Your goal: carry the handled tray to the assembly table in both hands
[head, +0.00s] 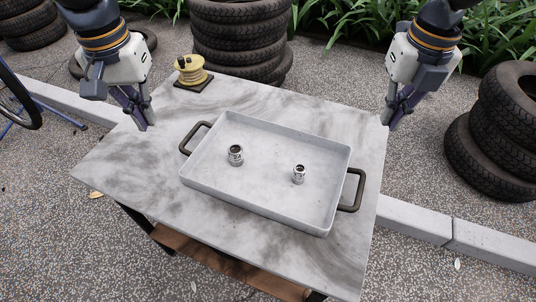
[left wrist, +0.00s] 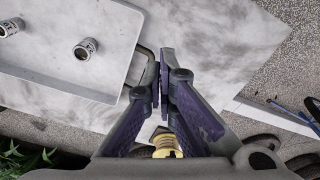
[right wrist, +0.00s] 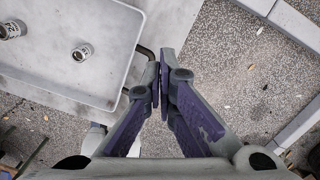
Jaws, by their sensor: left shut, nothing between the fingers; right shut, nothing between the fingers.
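The handled tray (head: 265,206) is a shallow light grey rectangular pan resting on a marble-topped table. It has a dark handle at its left end (head: 193,138) and another at its right end (head: 353,190). Two metal fittings stand inside it, one left (head: 235,155) and one right (head: 299,174). My left gripper (head: 146,127) is shut and empty, above the table's left part, apart from the left handle. My right gripper (head: 387,122) is shut and empty near the table's right edge, up and right of the right handle. Both wrist views show the fingertips together beside a handle, not around it.
A yellow spool (head: 190,70) on a dark base stands at the table's back left corner. Tire stacks stand behind (head: 240,38) and at the right (head: 495,130). A concrete curb (head: 450,232) runs past the table. Bare marble surrounds the tray.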

